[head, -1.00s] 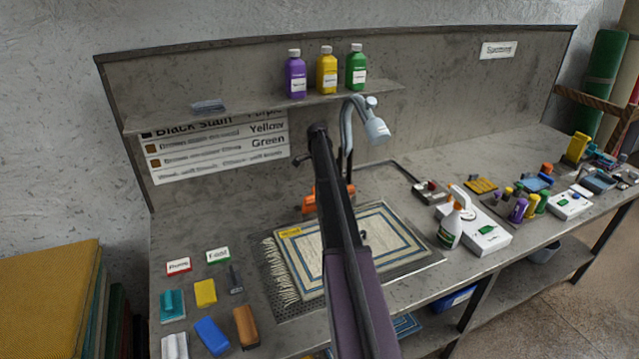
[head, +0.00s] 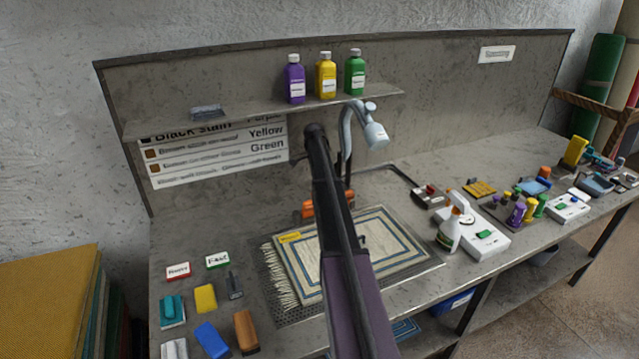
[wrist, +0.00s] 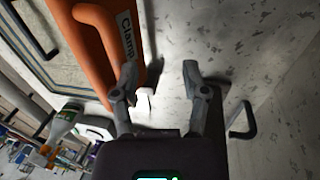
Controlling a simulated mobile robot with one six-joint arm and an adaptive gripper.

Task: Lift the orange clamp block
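The orange clamp block (head: 308,211) stands at the back edge of the rug in the head view, partly hidden behind my arm. In the wrist view the orange clamp block (wrist: 100,42) is large, with "Clamp" printed on its side, and reaches past the top of the picture. My gripper (wrist: 160,73) is open, with its two fingers apart. The left finger overlaps the block's right edge in the picture; I cannot tell whether it touches. The right finger is over bare grey surface. In the head view the gripper is hidden behind my arm.
The rug (head: 310,262) lies on the counter below the block. A grey tap (head: 346,150) rises just behind. A shelf (head: 250,112) with several bottles is above. A spray bottle (head: 449,232) stands to the right. Sponges and brushes lie at the front left.

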